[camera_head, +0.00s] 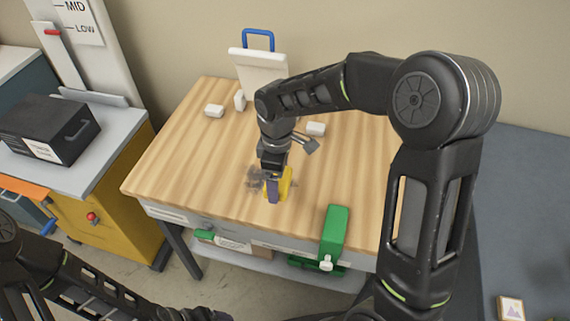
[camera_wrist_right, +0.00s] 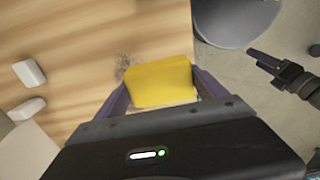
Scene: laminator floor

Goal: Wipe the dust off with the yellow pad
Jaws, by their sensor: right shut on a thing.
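The yellow pad (camera_wrist_right: 160,83) is between the two purple fingers of my right gripper (camera_wrist_right: 162,90), which is shut on it. In the head view the right gripper (camera_head: 275,188) points down at the wooden table, and the pad (camera_head: 285,184) shows at its side. The pad is at or just above the tabletop; I cannot tell whether it touches. A grey dust patch (camera_head: 256,179) lies on the wood beside the pad, partly hidden by the gripper. It also shows at the pad's edge in the wrist view (camera_wrist_right: 124,64). My left arm is at the lower left; its fingers are not clear in the head view.
The wooden table (camera_head: 185,140) carries small white blocks (camera_head: 214,111) and a white board with a blue handle (camera_head: 258,41) at the back. A green part (camera_head: 335,235) sits at the front edge. A black box (camera_head: 48,128) stands on the left cabinet. The table's left side is clear.

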